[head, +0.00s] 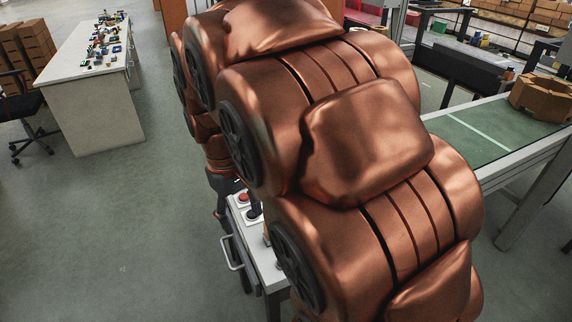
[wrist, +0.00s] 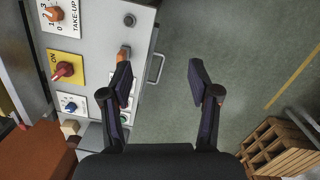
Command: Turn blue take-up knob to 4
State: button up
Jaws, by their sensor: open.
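In the wrist view a grey control panel (wrist: 95,45) fills the left side. A blue knob (wrist: 71,106) sits on a white plate at its lower left; its markings are too small to read. An orange knob (wrist: 53,14) at the top left stands beside the printed word TAKE-UP and a number scale starting at 0. A red knob (wrist: 64,70) sits between them on a yellow plate marked ON. My gripper (wrist: 160,80) is open and empty, right of the blue knob; its left finger overlaps the panel's right part. In the head view my arm hides most of the panel (head: 238,222).
A small lever (wrist: 124,52) and a green button (wrist: 123,117) are near my left finger. A metal handle (wrist: 156,68) sticks out from the panel's edge. A wooden crate (wrist: 278,150) stands lower right. A conveyor (head: 490,140) lies right; open floor (head: 120,240) lies left.

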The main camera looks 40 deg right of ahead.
jog(key=w+d+f+n, duration=0.1)
jog(key=w+d+f, duration=0.2)
jog(key=w+d, duration=1.55)
jog(key=w+d+f, duration=0.1)
jog(key=d+f, duration=0.2)
jog(key=d, duration=0.2)
jog(key=w+d+f+n+t, duration=0.1)
jog(key=w+d+f, duration=0.1)
jog(key=d+f, duration=0.2)
jog(key=w+d+f+n+b, duration=0.1)
jog(key=w+d+f, duration=0.1)
jog(key=d, duration=0.6)
jog(key=shift+w+d+f, duration=0.15)
jog(key=shift+w+f, duration=0.1)
jog(key=shift+f, duration=0.5)
jog(key=shift+d+f, duration=0.25)
jog(key=shift+f, duration=0.05)
jog(key=shift+f+p, duration=1)
jog(key=shift+f, duration=2.85)
